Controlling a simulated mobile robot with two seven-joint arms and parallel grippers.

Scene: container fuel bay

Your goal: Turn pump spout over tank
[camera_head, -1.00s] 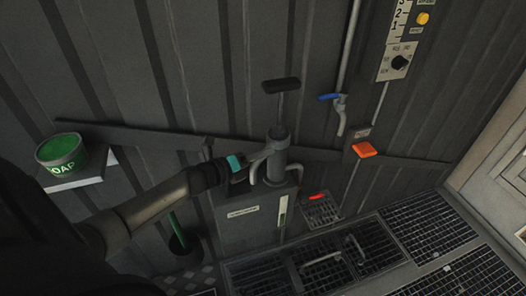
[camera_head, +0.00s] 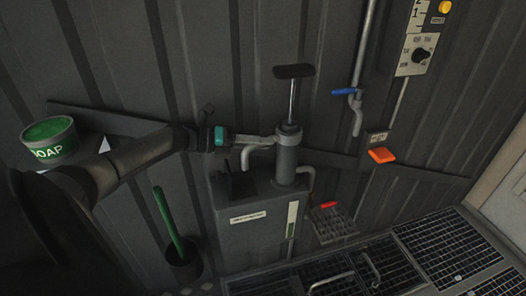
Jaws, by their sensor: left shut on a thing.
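The pump (camera_head: 287,158) is an upright grey cylinder with a dark T-handle (camera_head: 293,72) raised on a thin rod. It stands on a grey tank (camera_head: 265,228) with a white label. The spout (camera_head: 247,154) is a curved light grey pipe that leaves the pump to the left, and its end points down above the left part of the tank top. My left gripper (camera_head: 266,140), with a teal part, reaches in from the left. It is shut on the spout close to the pump body, and its fingers hide part of the pipe there. My right gripper is out of view.
A green soap tub (camera_head: 52,140) sits on a shelf at left. A green-handled brush stands in a dark holder (camera_head: 184,262). A blue-handled tap (camera_head: 345,92), an orange box (camera_head: 381,155) and a dial panel (camera_head: 418,55) are on the wall. Floor grating (camera_head: 449,248) lies lower right.

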